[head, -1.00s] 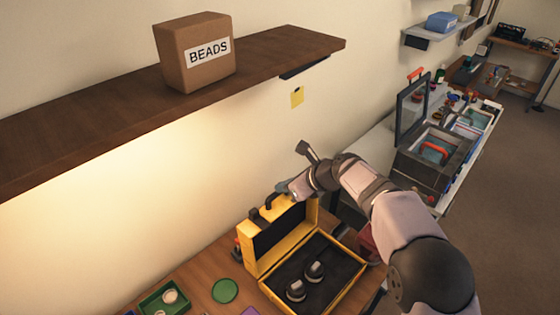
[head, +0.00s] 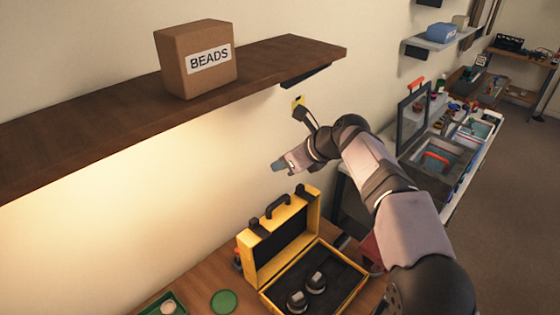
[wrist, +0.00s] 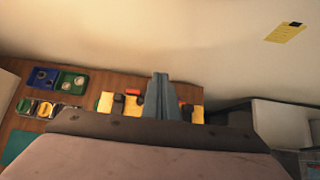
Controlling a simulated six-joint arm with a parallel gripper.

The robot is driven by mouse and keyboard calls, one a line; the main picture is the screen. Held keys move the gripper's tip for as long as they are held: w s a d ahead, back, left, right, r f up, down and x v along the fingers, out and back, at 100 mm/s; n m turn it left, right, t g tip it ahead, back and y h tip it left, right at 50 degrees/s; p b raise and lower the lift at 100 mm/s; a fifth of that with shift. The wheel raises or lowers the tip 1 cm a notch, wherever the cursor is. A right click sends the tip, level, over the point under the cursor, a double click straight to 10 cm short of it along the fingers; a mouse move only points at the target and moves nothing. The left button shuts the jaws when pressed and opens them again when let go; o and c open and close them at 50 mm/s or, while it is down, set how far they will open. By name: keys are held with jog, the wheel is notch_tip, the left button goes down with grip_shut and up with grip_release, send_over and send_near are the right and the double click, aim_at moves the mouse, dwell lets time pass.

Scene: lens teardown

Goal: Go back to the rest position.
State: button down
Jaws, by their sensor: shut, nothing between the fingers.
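My gripper (head: 278,166) is raised in front of the wall, above and behind the open yellow case. In the wrist view its fingers (wrist: 160,95) are together, with nothing between them. The yellow case (head: 254,277) stands open on the wooden table, its lid upright with a dark handle. Two dark round lens parts (head: 316,281) sit on the case's dark foam. In the wrist view, yellow parts of the case (wrist: 196,99) show behind the fingers, partly hidden by them.
A brown shelf (head: 120,112) carries a BEADS box (head: 194,62) above the table. A green disc (head: 223,301) and a green tray (head: 152,303) lie left of the case. A bench with boxes (head: 470,160) extends at right. Open wall space surrounds my gripper.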

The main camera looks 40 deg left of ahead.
jog(key=shift+a+r, duration=0.15)
jog(key=shift+r, duration=0.25)
